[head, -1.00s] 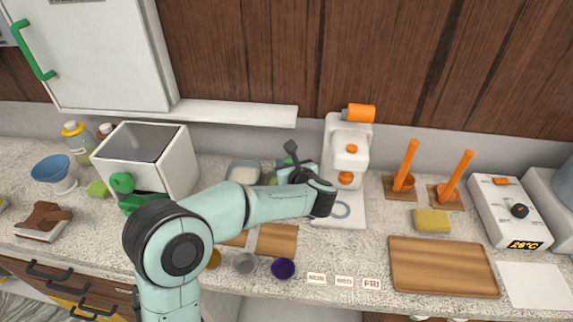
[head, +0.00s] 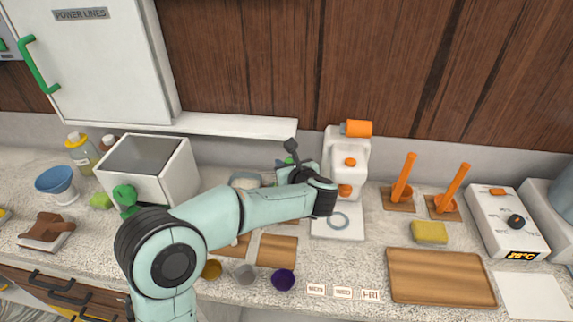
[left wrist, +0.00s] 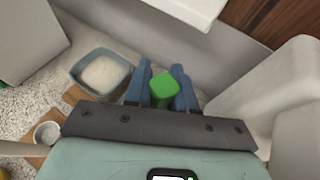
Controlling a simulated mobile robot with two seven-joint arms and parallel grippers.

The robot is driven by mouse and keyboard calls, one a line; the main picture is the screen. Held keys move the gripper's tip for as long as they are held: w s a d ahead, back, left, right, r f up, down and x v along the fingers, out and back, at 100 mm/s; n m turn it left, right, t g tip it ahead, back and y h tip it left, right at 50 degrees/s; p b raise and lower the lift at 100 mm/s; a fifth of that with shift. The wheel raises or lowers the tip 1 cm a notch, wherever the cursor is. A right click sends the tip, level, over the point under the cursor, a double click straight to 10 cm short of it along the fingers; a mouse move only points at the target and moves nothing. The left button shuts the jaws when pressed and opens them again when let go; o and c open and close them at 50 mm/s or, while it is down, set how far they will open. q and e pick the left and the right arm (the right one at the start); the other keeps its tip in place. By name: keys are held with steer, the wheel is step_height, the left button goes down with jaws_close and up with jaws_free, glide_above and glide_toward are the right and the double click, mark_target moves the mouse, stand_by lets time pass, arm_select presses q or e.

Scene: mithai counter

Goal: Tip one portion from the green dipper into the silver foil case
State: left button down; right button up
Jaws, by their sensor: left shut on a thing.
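My left gripper (left wrist: 162,88) shows its two blue fingers in the left wrist view, shut on the green dipper (left wrist: 163,87). Only the dipper's green handle end shows; its bowl is hidden. In the head view the gripper is mostly behind my wrist, with a bit of green beside it. A grey-blue tub (left wrist: 74,71) of white contents stands left of the fingers; it is partly hidden in the head view (head: 234,178). My right gripper is out of view.
A white dispenser (head: 346,165) with orange parts stands right of my wrist. Wooden boards (head: 277,250) lie behind the cases; day cards (head: 343,292) lie to their right. A white open box (head: 180,178) stands left. A wooden tray (head: 440,277) lies at right.

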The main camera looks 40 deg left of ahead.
arm_select(q)
steer(key=shift+r, duration=0.1)
steer(key=shift+r+p, duration=0.8)
steer(key=shift+r, duration=1.1)
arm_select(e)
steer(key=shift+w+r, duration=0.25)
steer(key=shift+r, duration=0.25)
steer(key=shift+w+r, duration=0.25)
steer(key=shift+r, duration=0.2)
